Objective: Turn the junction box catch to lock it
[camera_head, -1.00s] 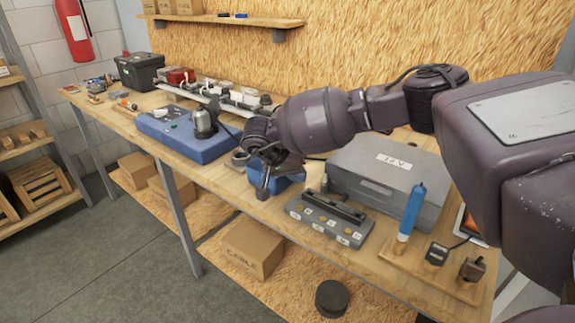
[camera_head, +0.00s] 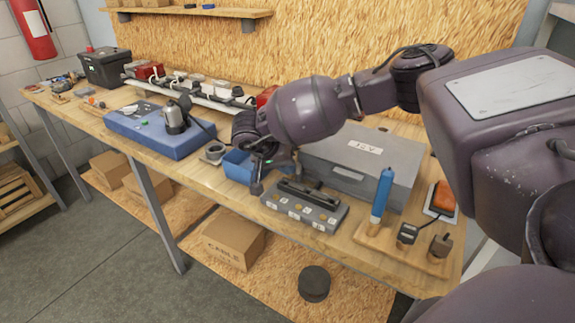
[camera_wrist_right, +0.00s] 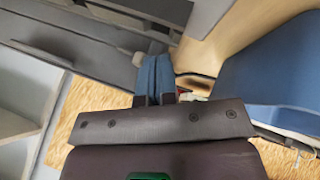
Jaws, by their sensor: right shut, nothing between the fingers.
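A large grey box with a paper label (camera_head: 366,147) stands shut on the bench, with a small latch on its front face; I cannot tell for sure whether this is the junction box. A low grey block (camera_head: 303,206) with a dark bar on top and a row of small labels lies in front of it. My right gripper (camera_head: 257,188) points down beside the block's left end, in front of a blue bin (camera_head: 236,165). In the wrist view its blue fingertips (camera_wrist_right: 153,75) are shut and empty, near grey parts. No catch is clearly visible. My left gripper is not in view.
A blue-handled tool (camera_head: 381,193) stands upright on a wooden board (camera_head: 398,246) at the right front. A round dark ring (camera_head: 214,153) lies near the bin. The bench's front edge is close to the gripper.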

